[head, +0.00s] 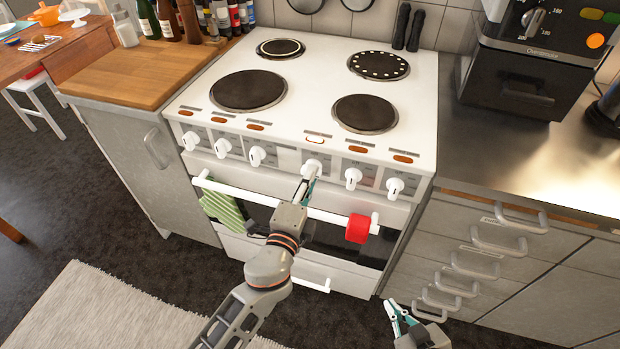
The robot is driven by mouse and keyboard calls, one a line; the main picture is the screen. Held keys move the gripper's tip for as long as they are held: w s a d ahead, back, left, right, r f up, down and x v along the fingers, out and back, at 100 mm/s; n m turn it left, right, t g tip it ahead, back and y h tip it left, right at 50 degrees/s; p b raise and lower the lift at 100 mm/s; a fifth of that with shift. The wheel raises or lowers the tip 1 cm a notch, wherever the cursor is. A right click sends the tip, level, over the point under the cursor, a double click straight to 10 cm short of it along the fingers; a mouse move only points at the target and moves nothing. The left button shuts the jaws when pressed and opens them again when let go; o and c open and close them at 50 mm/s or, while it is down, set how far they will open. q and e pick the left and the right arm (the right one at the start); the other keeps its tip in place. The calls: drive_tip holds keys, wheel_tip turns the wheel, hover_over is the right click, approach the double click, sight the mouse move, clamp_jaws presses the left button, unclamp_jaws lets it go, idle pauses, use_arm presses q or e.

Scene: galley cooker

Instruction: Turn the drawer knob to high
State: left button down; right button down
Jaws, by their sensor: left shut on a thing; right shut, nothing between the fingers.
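A row of several white knobs runs along the front panel of the white cooker (310,108). My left gripper (309,184) reaches up from below and is shut on the third knob from the right (313,166). Its fingers cover the lower part of this knob, so its exact setting is hard to read. No label shows clearly which knob is the drawer knob. My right gripper (397,318) is low at the bottom right, in front of the drawers, shut and empty, apart from the cooker knobs.
The white oven handle (270,202) runs below the knobs, with a green striped towel (222,212) and a red cloth (358,228) on it. A lower drawer handle (312,284) is beneath. Steel-handled drawers (490,245) stand at the right. A wooden counter (150,72) is at the left.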

use_arm(q)
drive_tip(key=c, duration=2)
unclamp_jaws()
drive_tip(key=v, duration=1.2)
drive_tip(key=s+a+f+n+g+y, duration=0.1)
drive_tip(key=s+a+f+n+g, duration=0.1)
drive_tip(key=s+a+f+n, duration=0.2)
drive_tip(key=s+a+f+n+g+y+p, duration=0.1)
drive_tip(key=s+a+f+n+g, duration=0.1)
drive_tip(key=s+a+f+n, duration=0.2)
drive_tip(key=s+a+f+n+g+y, duration=0.1)
drive_tip(key=s+a+f+n, duration=0.3)
drive_tip(key=a+f+n, duration=0.4)
drive_tip(key=shift+s+a+f+n+g, duration=0.15)
drive_tip(key=shift+f+n+g, duration=0.3)
drive_tip(key=shift+f, duration=0.55)
drive_tip(key=shift+s+a+f+n+g, duration=0.15)
drive_tip(key=shift+f+n+g, duration=0.25)
drive_tip(key=shift+f, duration=0.6)
